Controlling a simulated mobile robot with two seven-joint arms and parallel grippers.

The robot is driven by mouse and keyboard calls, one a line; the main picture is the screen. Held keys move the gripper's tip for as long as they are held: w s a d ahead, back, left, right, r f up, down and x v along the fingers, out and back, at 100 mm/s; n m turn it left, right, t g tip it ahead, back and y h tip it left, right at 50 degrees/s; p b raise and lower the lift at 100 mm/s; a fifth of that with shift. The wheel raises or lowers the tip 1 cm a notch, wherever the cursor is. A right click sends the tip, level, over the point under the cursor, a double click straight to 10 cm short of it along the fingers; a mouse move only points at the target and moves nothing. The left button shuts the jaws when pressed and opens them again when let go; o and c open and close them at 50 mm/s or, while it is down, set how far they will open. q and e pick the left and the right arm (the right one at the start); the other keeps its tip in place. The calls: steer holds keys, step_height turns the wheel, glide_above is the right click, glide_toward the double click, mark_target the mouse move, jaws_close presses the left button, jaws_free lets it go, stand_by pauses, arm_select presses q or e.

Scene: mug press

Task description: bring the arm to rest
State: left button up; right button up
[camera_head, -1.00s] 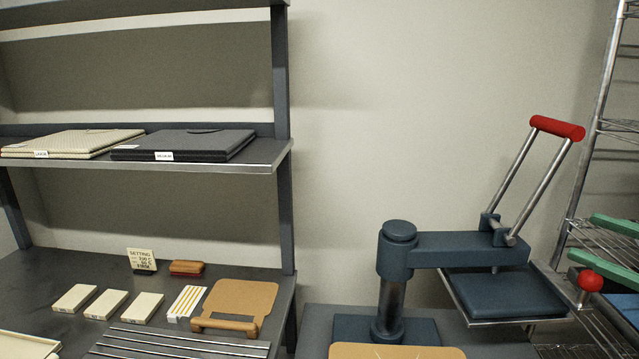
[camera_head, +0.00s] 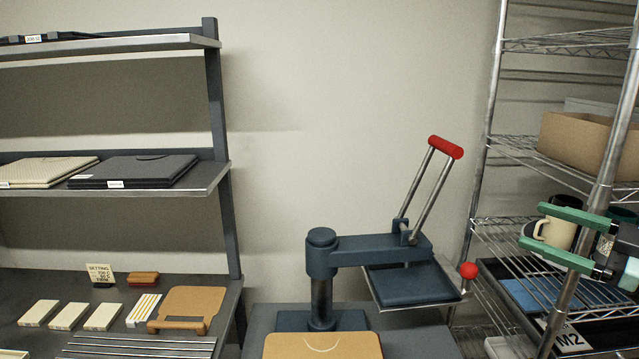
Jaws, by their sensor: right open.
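My right gripper (camera_head: 532,224) is at the right edge of the view, its two green fingers pointing left and spread apart. It is in front of the wire rack. My left gripper is not in view. The blue mug press (camera_head: 365,248) stands in the middle, its red-topped handle (camera_head: 445,147) raised.
The wire rack (camera_head: 486,140) holds a cardboard box (camera_head: 575,134), a dark mug (camera_head: 622,214) and a blue-lined tray (camera_head: 520,295). A steel shelf unit (camera_head: 222,180) with folders and cream boxes (camera_head: 70,316) is at left. A brown board (camera_head: 320,347) lies before the press. The wall area between is clear.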

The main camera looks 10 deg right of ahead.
steer(key=w+a+f+g, duration=0.3)
steer(key=a+f, duration=0.7)
steer(key=f, duration=0.5)
steer(key=s+a+f+m+g+h, duration=0.1)
steer(key=s+a+f+g+h, duration=0.3)
steer(key=a+f, duration=1.15)
steer(key=s+d+f+m+g+h, duration=0.25)
steer(key=s+f+m, duration=0.2)
steer(key=s, duration=0.45)
steer(key=s+d+f+m+g+h, duration=0.1)
steer(key=s+f+m+g, duration=0.3)
steer(key=s, duration=0.5)
steer(key=w+a+f+t+b, duration=0.1)
steer(key=w+a+f+t, duration=0.1)
steer(key=f, duration=0.5)
steer(key=w+a+f+t+y+b, duration=0.1)
steer(key=a+f+t, duration=0.1)
steer(key=f+t, duration=0.2)
steer(key=shift+w+a+f+t, duration=0.35)
steer(key=shift+a+f, duration=0.05)
steer(key=shift+f, duration=1.45)
steer(key=shift+n+y, duration=0.25)
